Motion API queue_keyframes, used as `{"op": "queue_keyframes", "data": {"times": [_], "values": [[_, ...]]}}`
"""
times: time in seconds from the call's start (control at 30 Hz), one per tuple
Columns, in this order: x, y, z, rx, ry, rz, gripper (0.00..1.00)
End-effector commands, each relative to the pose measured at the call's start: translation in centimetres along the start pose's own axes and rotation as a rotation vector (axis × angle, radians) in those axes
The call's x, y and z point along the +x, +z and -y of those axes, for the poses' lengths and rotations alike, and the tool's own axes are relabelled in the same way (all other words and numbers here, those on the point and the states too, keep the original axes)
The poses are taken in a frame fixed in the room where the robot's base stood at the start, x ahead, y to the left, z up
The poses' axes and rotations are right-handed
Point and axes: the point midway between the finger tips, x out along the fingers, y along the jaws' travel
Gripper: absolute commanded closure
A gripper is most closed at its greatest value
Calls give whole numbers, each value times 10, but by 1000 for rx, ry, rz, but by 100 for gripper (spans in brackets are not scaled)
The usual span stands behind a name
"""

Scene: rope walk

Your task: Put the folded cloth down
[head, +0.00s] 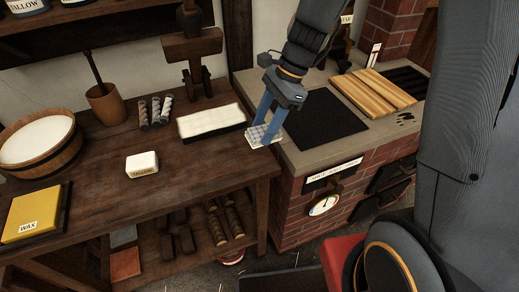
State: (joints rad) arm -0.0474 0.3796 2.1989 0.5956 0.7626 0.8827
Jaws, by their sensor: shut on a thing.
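My gripper (268,126) is shut on the folded cloth (262,137), a small pale checked pad. The gripper points down, with its blue fingers at the cloth. The cloth shows at the right end of the dark wooden workbench (205,165), near the gap to the brick stove. I cannot tell whether the cloth touches the bench top or hangs just above it.
A dark tray with white filling (211,121) is just left of the cloth. A tallow block (142,164), yellow wax (37,210) and a wooden tub (38,143) are further left. The brick stove (320,200) bears a dark plate (321,119) and wooden slats (372,91). Bare bench lies in front of the tray.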

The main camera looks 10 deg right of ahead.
Motion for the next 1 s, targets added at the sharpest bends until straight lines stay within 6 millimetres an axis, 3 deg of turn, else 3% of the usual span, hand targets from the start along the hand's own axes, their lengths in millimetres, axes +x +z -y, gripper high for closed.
{"op": "queue_keyframes", "data": {"times": [0.2,0.67,1.0], "values": [[37,-7,-1,-14,11,1,73],[81,-26,0,-15,11,1,73],[88,-30,1,-15,6,-1,73]]}}
